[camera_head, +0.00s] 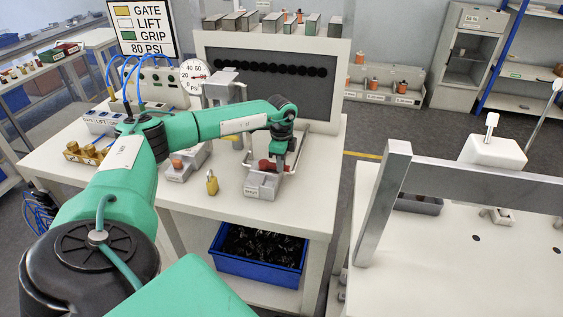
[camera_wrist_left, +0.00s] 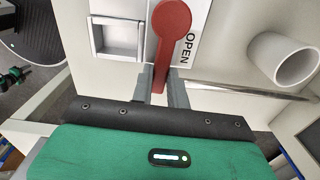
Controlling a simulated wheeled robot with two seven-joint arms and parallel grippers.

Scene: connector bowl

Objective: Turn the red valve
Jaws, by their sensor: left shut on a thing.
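The red valve (camera_wrist_left: 173,22) fills the top middle of the left wrist view. It has a round hub, and its lever runs down between two grey fingers. The word OPEN is printed on the plate to its right. My left gripper (camera_wrist_left: 162,88) is shut on the lever's lower end. In the head view, the red valve (camera_head: 266,165) sits on a small grey block (camera_head: 262,184) near the bench's right side, partly hidden by my left gripper (camera_head: 279,162). My right gripper is not in view.
A yellow padlock-like piece (camera_head: 212,184) stands left of the block. A pressure gauge (camera_head: 193,76) and a grey fixture (camera_head: 224,88) stand behind. A blue bin (camera_head: 258,262) is under the white bench (camera_head: 318,190). A grey metal frame (camera_head: 384,200) rises at right.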

